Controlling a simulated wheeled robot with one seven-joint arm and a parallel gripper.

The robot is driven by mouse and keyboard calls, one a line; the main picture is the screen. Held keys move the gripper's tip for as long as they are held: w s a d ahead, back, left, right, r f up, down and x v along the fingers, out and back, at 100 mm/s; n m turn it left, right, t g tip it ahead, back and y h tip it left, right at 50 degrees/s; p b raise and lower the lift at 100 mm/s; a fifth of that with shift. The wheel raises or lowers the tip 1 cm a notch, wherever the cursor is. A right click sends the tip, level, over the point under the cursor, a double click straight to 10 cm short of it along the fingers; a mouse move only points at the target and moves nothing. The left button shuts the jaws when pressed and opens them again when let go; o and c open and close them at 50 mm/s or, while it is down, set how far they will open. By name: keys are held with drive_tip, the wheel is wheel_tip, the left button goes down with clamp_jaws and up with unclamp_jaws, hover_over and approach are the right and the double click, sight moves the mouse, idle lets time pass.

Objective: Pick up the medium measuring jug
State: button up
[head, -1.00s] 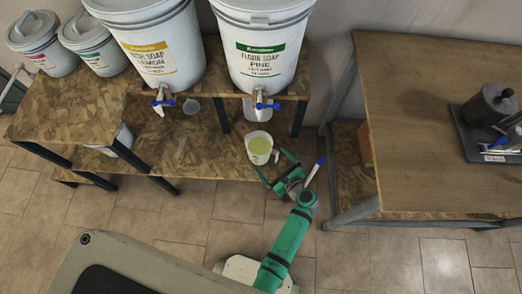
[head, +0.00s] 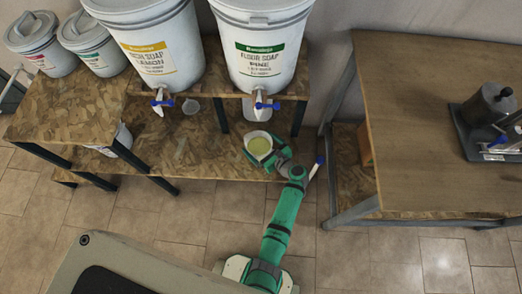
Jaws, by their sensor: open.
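A white measuring jug (head: 256,143) holding yellow-green liquid stands upright on the lower shelf, below the right drum; it appears to be the medium one. My gripper (head: 268,156) is open at the jug's lower right side. One finger lies along the jug's right side and the other near its front; whether they touch it cannot be told. A larger pale container (head: 257,108) sits under the right drum's tap, partly hidden.
Two big drums, the lemon soap drum (head: 155,45) and the pine floor soap drum (head: 262,50), stand above with blue-handled taps. A wooden table (head: 430,120) is at right. A blue-tipped white stick (head: 318,166) is just right of my arm. Open tiled floor lies in front.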

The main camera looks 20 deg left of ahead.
sight(251, 137)
drive_tip(key=x, duration=0.2)
drive_tip(key=shift+w+a, duration=0.15)
drive_tip(key=shift+a, duration=0.1)
drive_tip(key=shift+a+f, duration=0.2)
drive_tip(key=shift+a, duration=0.25)
drive_tip(key=shift+w+d, duration=0.1)
drive_tip(key=shift+d, duration=0.1)
drive_tip(key=c, duration=1.4)
drive_tip(key=shift+a+r, duration=0.1)
drive_tip(key=c, duration=0.4)
